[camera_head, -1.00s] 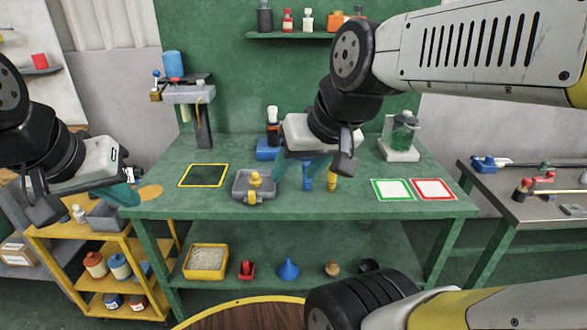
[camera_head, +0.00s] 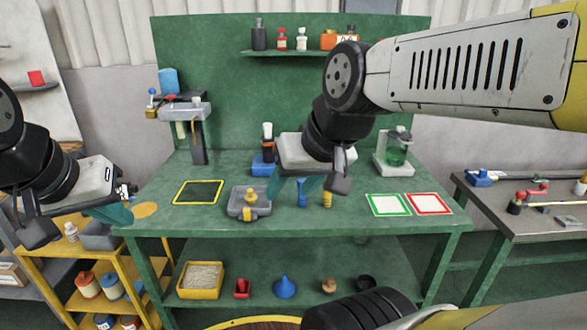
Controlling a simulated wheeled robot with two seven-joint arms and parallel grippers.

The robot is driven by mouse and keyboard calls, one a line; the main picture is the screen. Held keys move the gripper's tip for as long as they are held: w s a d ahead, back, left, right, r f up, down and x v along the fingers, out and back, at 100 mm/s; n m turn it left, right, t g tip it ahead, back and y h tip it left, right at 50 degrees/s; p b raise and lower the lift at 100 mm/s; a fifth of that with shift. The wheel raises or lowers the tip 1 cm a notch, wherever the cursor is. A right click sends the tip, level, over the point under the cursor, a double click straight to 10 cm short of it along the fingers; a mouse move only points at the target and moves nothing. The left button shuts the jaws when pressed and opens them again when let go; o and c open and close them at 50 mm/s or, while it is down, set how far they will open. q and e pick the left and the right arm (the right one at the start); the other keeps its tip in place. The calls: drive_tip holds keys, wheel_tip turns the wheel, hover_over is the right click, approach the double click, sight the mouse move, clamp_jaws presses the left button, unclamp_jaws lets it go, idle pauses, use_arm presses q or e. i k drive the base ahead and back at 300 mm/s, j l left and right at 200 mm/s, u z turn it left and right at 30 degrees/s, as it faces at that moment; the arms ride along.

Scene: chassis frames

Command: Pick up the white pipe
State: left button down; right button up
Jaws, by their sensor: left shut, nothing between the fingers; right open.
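I cannot make out a clear white pipe; a pale upright tube (camera_head: 181,130) hangs at the grey stand at the bench's back left, but I cannot tell if it is the pipe. My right gripper (camera_head: 292,188) is open, with teal fingers pointing down over the middle of the green bench (camera_head: 345,218). A blue upright piece (camera_head: 302,194) and a yellow one (camera_head: 327,200) stand close by its right finger; contact is unclear. My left gripper (camera_head: 112,213) is shut and empty by the bench's left edge.
A grey tray (camera_head: 236,206) with a yellow part sits left of my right gripper. A yellow-framed dark mat (camera_head: 198,193), green-framed card (camera_head: 388,205) and red-framed card (camera_head: 428,204) lie flat. A glass container (camera_head: 396,148) stands back right. My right arm hides part of the bench's back.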

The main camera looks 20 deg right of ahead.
sight(267, 127)
drive_tip(key=i+l, duration=0.1)
drive_tip(key=i, duration=0.4)
drive_tip(key=i+l, duration=0.1)
drive_tip(key=i, duration=0.35)
